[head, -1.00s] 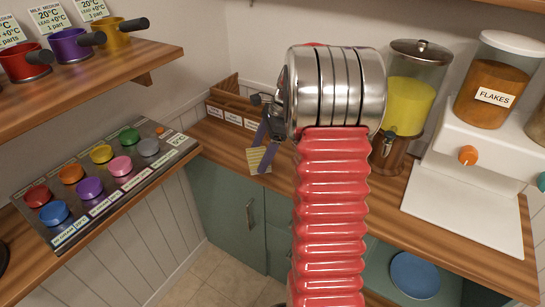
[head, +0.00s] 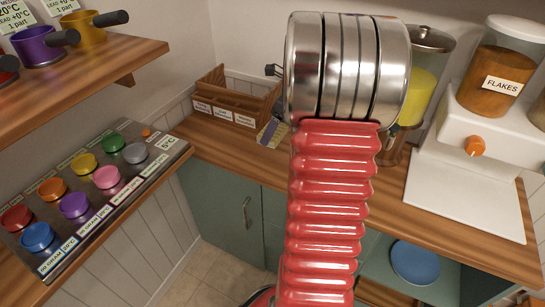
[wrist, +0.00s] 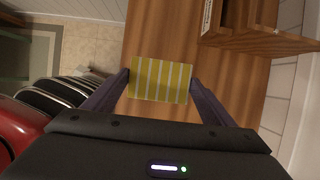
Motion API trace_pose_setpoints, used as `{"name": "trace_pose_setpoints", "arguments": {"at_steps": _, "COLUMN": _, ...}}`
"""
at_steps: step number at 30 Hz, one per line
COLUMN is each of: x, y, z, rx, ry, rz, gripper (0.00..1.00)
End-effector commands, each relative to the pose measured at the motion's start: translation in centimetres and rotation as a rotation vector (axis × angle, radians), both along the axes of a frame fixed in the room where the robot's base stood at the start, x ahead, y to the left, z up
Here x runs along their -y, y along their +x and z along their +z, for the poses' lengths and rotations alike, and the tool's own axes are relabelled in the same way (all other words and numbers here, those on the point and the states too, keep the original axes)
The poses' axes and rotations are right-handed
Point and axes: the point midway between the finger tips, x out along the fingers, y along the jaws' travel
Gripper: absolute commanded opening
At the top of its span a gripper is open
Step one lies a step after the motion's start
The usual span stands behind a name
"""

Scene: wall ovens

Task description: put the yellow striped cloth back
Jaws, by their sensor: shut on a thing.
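The yellow striped cloth (wrist: 160,82) is a small yellow piece with pale stripes, held between the two purple fingers of my gripper (wrist: 159,76) in the wrist view. The wooden counter shows beneath it; I cannot tell whether it touches. In the head view a small part of the cloth (head: 281,134) shows beside a purple finger, and my arm hides most of the gripper. A wooden box (head: 208,80) with labelled compartments stands on the counter to the left and behind the cloth. In the wrist view the box (wrist: 262,42) is at the upper right, apart from the cloth.
A jar of yellow liquid (head: 425,85), a flakes dispenser (head: 500,75) and a white board (head: 465,195) stand right. Bare counter (head: 215,148) lies before the box.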

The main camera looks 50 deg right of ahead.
Motion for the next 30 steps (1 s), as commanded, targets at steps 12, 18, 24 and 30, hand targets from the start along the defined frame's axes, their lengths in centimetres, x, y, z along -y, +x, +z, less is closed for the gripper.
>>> {"name": "trace_pose_setpoints", "arguments": {"at_steps": 12, "x": 0.1, "y": -0.1, "z": -5.7, "rx": -0.002, "ry": 0.003, "rz": -0.003, "gripper": 0.53}}
{"name": "trace_pose_setpoints", "arguments": {"at_steps": 18, "x": 0.1, "y": -0.1, "z": -5.9, "rx": 0.000, "ry": 0.000, "rz": -0.003, "gripper": 0.53}}
{"name": "trace_pose_setpoints", "arguments": {"at_steps": 24, "x": 0.1, "y": -0.2, "z": -6.2, "rx": -0.002, "ry": 0.002, "rz": -0.003, "gripper": 0.53}}
{"name": "trace_pose_setpoints", "arguments": {"at_steps": 30, "x": 0.1, "y": -0.2, "z": -8.6, "rx": -0.002, "ry": 0.005, "rz": -0.004, "gripper": 0.53}}
